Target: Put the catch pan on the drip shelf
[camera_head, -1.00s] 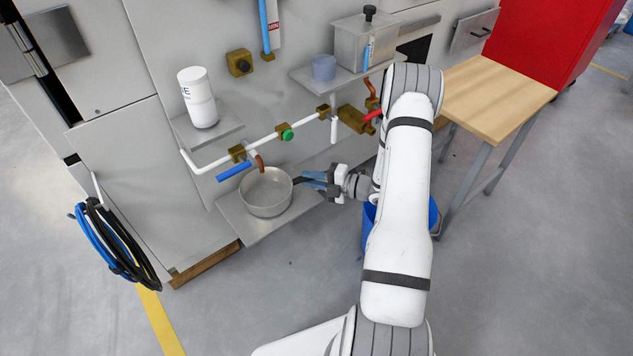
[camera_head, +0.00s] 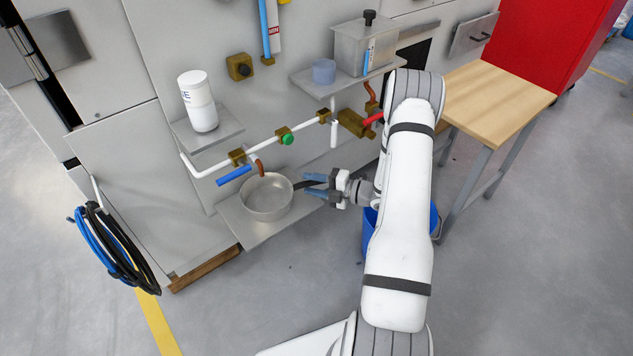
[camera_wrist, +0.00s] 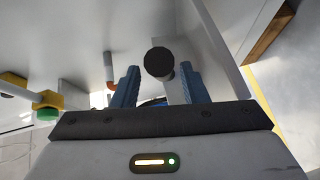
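The catch pan (camera_head: 266,197) is a round metal pan with a dark handle. It sits upright on the drip shelf (camera_head: 238,222), the low grey shelf on the panel, below the copper spout. Its handle points right, toward my gripper (camera_head: 315,184). My gripper's blue fingers are spread apart on either side of the handle's end. In the wrist view the round black handle end (camera_wrist: 158,62) shows between the fingers of my gripper (camera_wrist: 158,85), with gaps on both sides. The pan's bowl is mostly hidden there.
A white pipe with brass fittings, a blue lever (camera_head: 234,175) and a green knob (camera_head: 287,138) runs above the pan. A white bottle (camera_head: 198,101) stands on an upper shelf. A blue bucket (camera_head: 370,231) and a wooden table (camera_head: 497,98) are to the right. Open floor lies in front.

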